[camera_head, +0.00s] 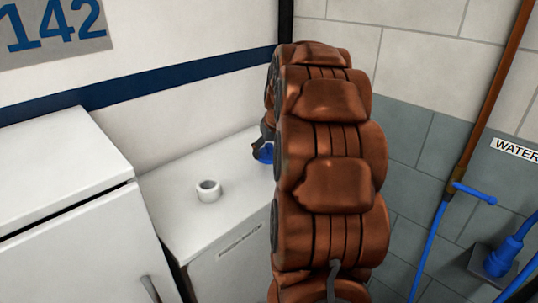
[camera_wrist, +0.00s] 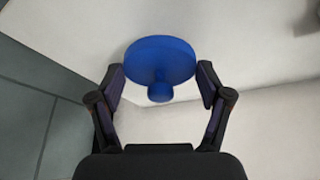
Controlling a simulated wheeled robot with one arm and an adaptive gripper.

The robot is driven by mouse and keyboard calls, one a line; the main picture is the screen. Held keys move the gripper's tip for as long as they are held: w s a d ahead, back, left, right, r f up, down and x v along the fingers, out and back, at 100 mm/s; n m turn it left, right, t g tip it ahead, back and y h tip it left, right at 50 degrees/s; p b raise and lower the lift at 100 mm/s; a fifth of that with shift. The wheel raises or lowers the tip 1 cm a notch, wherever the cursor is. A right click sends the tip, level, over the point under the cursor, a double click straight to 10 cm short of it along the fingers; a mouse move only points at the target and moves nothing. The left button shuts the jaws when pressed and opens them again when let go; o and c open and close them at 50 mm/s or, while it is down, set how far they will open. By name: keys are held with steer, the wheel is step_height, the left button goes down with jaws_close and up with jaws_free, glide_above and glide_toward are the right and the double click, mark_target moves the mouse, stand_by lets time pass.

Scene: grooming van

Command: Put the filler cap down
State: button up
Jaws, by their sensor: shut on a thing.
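The filler cap (camera_wrist: 160,58) is a blue disc with a small knob. In the wrist view it sits between the fingertips of my gripper (camera_wrist: 161,80), which is shut on it. In the head view a bit of the blue cap (camera_head: 263,153) shows over the back right part of the white tank's top (camera_head: 175,215). My arm hides most of my gripper there. I cannot tell whether the cap touches the tank top. The round white filler neck (camera_head: 208,191) stands open on the tank top, left of the cap.
A white cabinet (camera_head: 60,190) stands close on the left, higher than the tank. Walls close off the back and right. A copper pipe (camera_head: 492,90), a blue valve handle (camera_head: 474,192) and blue fittings (camera_head: 497,262) are on the right. Tank top around the neck is clear.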

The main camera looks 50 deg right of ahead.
mark_target(270, 153)
steer(key=shift+w+d+f, duration=0.1)
steer(key=shift+w+d, duration=0.4)
steer(key=shift+w, duration=0.15)
steer(key=shift+f+p, duration=0.95)
steer(key=shift+f, duration=0.8)
steer(key=shift+f, duration=0.2)
steer(key=o, duration=0.9)
steer(key=shift+r, duration=0.1)
